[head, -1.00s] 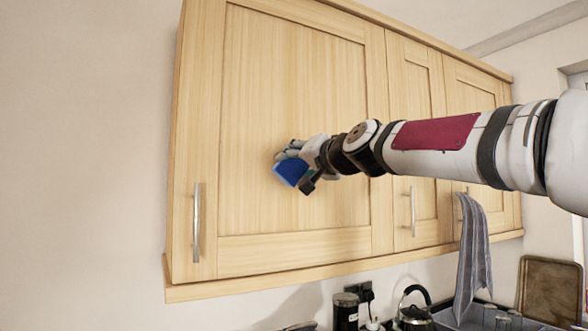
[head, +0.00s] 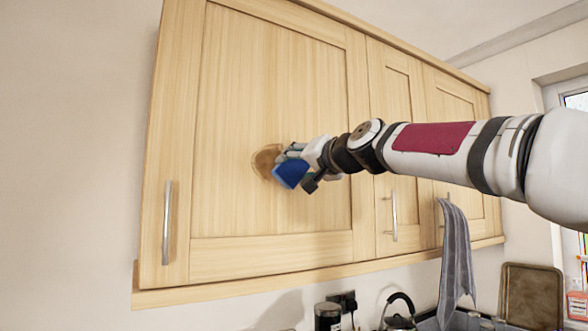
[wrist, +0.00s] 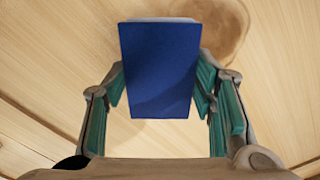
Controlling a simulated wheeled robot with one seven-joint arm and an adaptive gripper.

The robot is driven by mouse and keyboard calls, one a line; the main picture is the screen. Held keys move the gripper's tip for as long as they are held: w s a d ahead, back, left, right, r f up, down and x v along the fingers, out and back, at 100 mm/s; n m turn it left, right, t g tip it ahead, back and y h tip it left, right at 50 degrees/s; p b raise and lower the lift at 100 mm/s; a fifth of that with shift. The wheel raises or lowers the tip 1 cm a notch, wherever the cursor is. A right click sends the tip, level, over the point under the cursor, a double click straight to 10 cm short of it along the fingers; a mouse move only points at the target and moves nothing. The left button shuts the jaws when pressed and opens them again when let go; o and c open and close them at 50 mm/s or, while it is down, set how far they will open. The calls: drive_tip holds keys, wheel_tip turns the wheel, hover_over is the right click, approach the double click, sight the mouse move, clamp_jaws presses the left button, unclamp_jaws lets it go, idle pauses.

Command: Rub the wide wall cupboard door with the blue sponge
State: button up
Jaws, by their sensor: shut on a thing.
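The wide wall cupboard door (head: 272,90) is pale wood with a framed panel and fills the left and middle of the head view. A round brown patch (head: 263,160) shows on its panel, just left of my gripper; it also shows in the wrist view (wrist: 222,28), behind the sponge. My gripper (head: 297,160) is shut on the blue sponge (head: 291,174), in front of the door panel. In the wrist view the sponge (wrist: 160,70) sits between the teal-padded fingers. I cannot tell whether the sponge touches the door. The sponge hides part of the door.
A vertical bar handle (head: 167,222) is at the door's lower left. Narrower cupboard doors (head: 397,105) continue to the right. A kettle (head: 399,312) and a dark jar (head: 327,316) stand below the cupboard.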

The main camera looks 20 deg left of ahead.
sight(283, 164)
drive_tip(key=shift+s+a+r, duration=0.1)
drive_tip(key=shift+r, duration=0.05)
drive_tip(key=shift+s+a, duration=1.1)
drive_tip(key=shift+s, duration=0.2)
drive_tip(key=shift+s+a+p, duration=0.9)
drive_tip(key=shift+s+a, duration=0.25)
drive_tip(key=shift+s, duration=0.15)
drive_tip(key=shift+s+a+p, duration=0.85)
drive_tip(key=shift+s+a, duration=0.25)
drive_tip(key=shift+s, duration=0.2)
drive_tip(key=shift+d+r+p, duration=0.15)
drive_tip(key=shift+r+p, duration=1.15)
drive_tip(key=shift+r, duration=0.2)
drive_tip(key=shift+w+d+f+b, duration=0.1)
drive_tip(key=shift+w+d+b, duration=0.2)
drive_tip(key=shift+w+b, duration=0.15)
drive_tip(key=shift+w+d+f+b, duration=0.1)
drive_tip(key=shift+w+d+b, duration=0.25)
drive_tip(key=shift+w, duration=0.2)
drive_tip(key=w+d+b, duration=0.4)
drive_tip(key=w+d, duration=0.1)
drive_tip(key=w, duration=0.1)
drive_tip(key=shift+s+d+r, duration=0.1)
